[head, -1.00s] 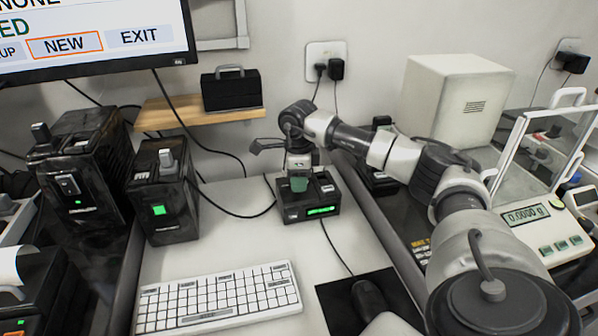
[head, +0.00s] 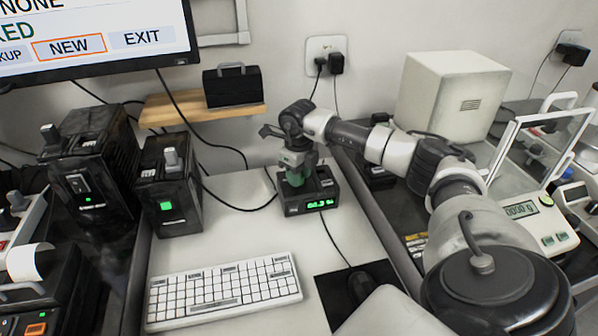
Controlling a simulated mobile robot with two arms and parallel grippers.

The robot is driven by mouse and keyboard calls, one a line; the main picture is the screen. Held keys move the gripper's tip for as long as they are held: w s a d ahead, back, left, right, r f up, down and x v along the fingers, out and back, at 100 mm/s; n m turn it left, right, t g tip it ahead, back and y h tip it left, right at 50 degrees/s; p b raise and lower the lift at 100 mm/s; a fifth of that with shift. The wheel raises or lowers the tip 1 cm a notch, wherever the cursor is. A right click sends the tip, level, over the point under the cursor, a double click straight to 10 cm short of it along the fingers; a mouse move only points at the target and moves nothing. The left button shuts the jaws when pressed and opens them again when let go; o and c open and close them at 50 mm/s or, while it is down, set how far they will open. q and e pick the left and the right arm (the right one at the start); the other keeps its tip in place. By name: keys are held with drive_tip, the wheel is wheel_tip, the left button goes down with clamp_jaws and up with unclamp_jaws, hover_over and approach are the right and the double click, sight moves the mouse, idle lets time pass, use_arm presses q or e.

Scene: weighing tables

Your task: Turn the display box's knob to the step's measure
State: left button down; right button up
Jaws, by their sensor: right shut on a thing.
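The display box (head: 322,204) is a small black box with a lit green readout, standing at the back of the white desk. Its digits are too small to read surely. My right gripper (head: 296,176) comes down over the top of the box from the arm reaching in from the right. It is shut on the box's knob, a green piece (head: 295,180) that shows only partly between the fingers. My left gripper is not in view.
A white keyboard (head: 222,291) lies in front of the box, and a mouse (head: 361,285) on a dark mat is at its right. Two black boxes with knobs (head: 170,198) stand left. A balance (head: 545,225) is right.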

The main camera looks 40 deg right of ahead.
idle(0.4)
drive_tip(key=o, duration=0.9)
drive_tip(key=shift+o, duration=0.2)
wheel_tip(320, 180, up, 11)
